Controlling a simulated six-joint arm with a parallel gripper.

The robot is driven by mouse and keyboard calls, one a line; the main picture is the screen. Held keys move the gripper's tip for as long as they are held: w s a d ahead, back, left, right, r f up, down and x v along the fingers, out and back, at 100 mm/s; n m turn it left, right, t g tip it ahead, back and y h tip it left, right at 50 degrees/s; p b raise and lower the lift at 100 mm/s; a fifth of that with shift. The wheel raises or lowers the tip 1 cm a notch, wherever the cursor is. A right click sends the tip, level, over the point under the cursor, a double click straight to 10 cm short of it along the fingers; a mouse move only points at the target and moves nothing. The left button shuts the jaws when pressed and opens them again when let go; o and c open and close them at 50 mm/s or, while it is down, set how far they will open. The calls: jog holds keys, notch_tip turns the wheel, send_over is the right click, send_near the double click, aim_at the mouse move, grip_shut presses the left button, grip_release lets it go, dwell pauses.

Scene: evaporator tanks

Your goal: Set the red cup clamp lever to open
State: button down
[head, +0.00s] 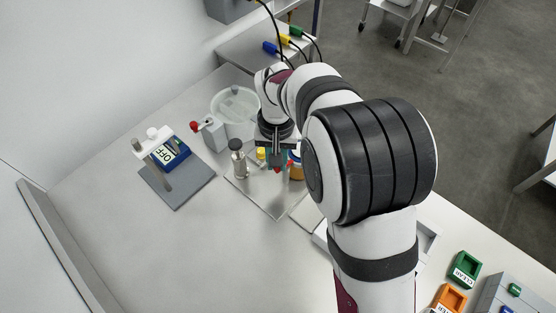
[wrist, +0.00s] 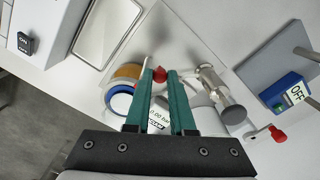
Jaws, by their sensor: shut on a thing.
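My gripper (wrist: 160,76) has green fingers, shut on a red ball knob (wrist: 159,74) between the fingertips in the wrist view. A thin metal rod shows just beyond the knob; I take this to be the red cup clamp lever, but its pivot and exact angle are hidden. In the head view my gripper (head: 277,165) points down over the metal plate (head: 272,207), with the red knob at its tips. An amber and blue cylinder (wrist: 122,88) stands close beside the fingers.
A metal-capped cylinder (head: 238,160) stands left of my gripper. Another red-knobbed lever (head: 194,126) is on a grey block near the clear round vessel (head: 235,103). A blue box marked OFF (head: 170,154) sits on a grey base (head: 178,190). The bench at front left is clear.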

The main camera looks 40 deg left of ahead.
jog(key=shift+w+a+m, duration=0.4)
jog(key=shift+w+m, duration=0.1)
jog(key=shift+m, duration=2.1)
jog(key=shift+w+a+m, duration=0.45)
jog(key=shift+w+m, duration=0.05)
jog(key=shift+m, duration=2.1)
jog(key=shift+w+a+m, duration=0.4)
jog(key=shift+w+m, duration=0.1)
jog(key=shift+m, duration=2.4)
jog(key=shift+w, duration=0.1)
jog(key=c, duration=0.8)
grip_release()
jog(key=shift+o, duration=0.2)
